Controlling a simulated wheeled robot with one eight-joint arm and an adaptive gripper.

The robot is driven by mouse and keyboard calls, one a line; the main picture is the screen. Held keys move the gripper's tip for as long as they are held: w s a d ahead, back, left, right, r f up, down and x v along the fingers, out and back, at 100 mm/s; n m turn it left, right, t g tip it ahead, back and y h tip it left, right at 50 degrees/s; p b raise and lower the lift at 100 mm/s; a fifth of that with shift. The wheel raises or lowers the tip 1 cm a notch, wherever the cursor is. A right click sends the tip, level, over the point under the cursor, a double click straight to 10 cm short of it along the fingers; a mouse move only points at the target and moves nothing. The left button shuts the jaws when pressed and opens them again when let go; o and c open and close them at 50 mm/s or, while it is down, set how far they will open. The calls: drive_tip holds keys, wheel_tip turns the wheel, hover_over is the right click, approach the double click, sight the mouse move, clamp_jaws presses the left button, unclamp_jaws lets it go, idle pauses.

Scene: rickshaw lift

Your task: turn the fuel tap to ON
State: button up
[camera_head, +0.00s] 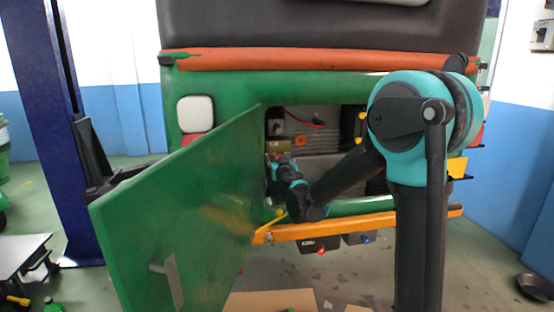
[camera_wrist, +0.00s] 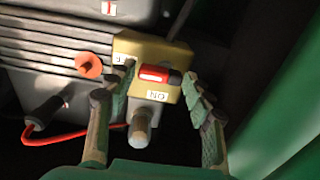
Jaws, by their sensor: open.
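The fuel tap is a brass-coloured block (camera_wrist: 136,48) with a red lever (camera_wrist: 154,73) that has a black end. In the wrist view the lever lies nearly level across the block, black end to the right. An upside-down ON label (camera_wrist: 157,96) is just below it. Another label (camera_wrist: 120,59), partly hidden by a finger, shows an F on the left. My gripper (camera_wrist: 158,80) is open, one finger on each side of the lever. Whether a finger touches it I cannot tell. In the head view the brass block (camera_head: 279,147) shows just above my gripper (camera_head: 279,162).
The green hatch door (camera_head: 190,215) stands open to the left of the compartment. An orange bumper (camera_head: 345,227) runs below the opening. Beside the tap are an orange-red knob (camera_wrist: 89,65), a red cable (camera_wrist: 75,130) and a grey stub (camera_wrist: 141,125).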

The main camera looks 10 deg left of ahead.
drive_tip(key=shift+c, duration=0.2)
drive_tip(key=c, duration=0.8)
drive_tip(key=shift+c, duration=0.2)
drive_tip(key=n, duration=0.4)
drive_tip(key=shift+a+r+n, duration=0.1)
drive_tip(key=shift+n, duration=0.2)
drive_tip(key=n, duration=0.4)
drive_tip(key=shift+s+a, duration=0.1)
drive_tip(key=n, duration=0.5)
drive_tip(key=shift+a, duration=0.1)
drive_tip(key=shift+s+a+n, duration=0.1)
drive_tip(key=shift+n, duration=2.1)
